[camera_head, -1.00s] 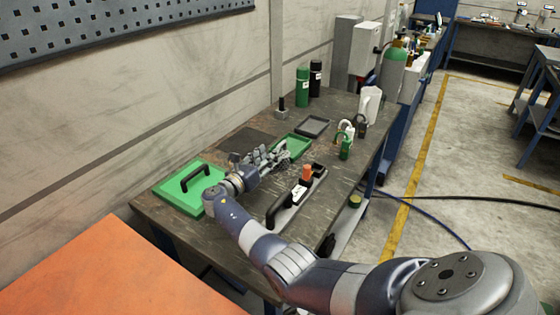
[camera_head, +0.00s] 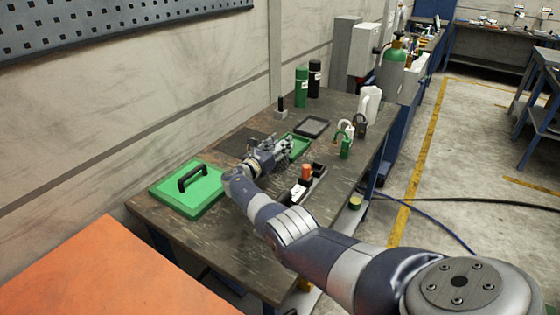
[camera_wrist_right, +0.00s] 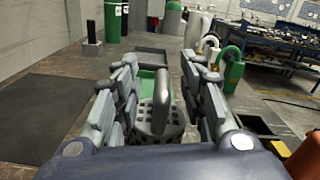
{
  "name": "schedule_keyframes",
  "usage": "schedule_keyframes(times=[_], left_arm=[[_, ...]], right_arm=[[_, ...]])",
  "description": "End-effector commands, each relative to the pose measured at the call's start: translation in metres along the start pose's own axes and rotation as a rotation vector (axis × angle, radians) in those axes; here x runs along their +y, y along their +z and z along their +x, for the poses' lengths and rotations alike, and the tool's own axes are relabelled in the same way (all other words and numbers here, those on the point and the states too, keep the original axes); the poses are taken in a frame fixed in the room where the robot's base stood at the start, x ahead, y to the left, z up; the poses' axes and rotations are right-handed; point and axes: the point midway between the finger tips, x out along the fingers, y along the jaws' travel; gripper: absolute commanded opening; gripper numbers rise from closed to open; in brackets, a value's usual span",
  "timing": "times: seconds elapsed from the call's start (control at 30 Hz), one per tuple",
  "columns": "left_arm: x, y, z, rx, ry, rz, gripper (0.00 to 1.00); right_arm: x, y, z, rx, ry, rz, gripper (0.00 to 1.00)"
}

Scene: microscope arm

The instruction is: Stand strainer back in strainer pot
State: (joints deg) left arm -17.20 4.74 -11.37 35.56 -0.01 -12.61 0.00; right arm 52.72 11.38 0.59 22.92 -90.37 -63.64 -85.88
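A grey perforated piece with an upright handle, which looks like the strainer (camera_wrist_right: 161,112), is between my right gripper's fingers in the right wrist view. My right gripper (camera_head: 286,147) is over the table; its fingers also show in the right wrist view (camera_wrist_right: 160,95). They are open, one on each side of the handle, with gaps visible. A green tray (camera_head: 301,148) lies just beyond; I cannot tell whether the strainer stands in it. No strainer pot can be told for sure. My left gripper is not in view.
A green lid-like block with a black handle (camera_head: 190,180) is at the table's near left. A dark tray (camera_head: 312,127), green padlock (camera_head: 345,148) and green bottle (camera_head: 301,86) stand farther back. A caddy with an orange item (camera_head: 306,173) is right of my arm.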

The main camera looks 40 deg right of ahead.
Motion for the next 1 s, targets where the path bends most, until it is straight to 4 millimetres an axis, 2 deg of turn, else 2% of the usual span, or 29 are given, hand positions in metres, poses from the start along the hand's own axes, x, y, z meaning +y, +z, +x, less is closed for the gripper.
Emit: schedule_keyframes(times=[0.13, 0.17, 0.3, 0.33, 0.77, 1.0], left_arm=[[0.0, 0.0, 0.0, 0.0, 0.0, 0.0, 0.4], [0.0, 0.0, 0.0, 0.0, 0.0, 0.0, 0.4], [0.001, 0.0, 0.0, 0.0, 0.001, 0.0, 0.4], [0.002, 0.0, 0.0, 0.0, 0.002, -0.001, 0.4], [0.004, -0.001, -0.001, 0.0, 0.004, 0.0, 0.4], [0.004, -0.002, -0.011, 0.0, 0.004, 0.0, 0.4]], right_arm=[[0.0, 0.0, 0.0, 0.0, 0.0, 0.0, 0.38], [0.0, 0.0, 0.0, 0.0, 0.0, 0.0, 0.34], [0.0, 0.0, 0.0, 0.0, 0.0, -0.001, 0.02], [0.0, 0.0, 0.0, 0.0, 0.0, -0.001, 0.0], [-0.001, -0.001, 0.0, 0.003, -0.001, -0.003, 0.0], [-0.004, 0.015, 0.0, 0.002, -0.001, -0.001, 0.0]])
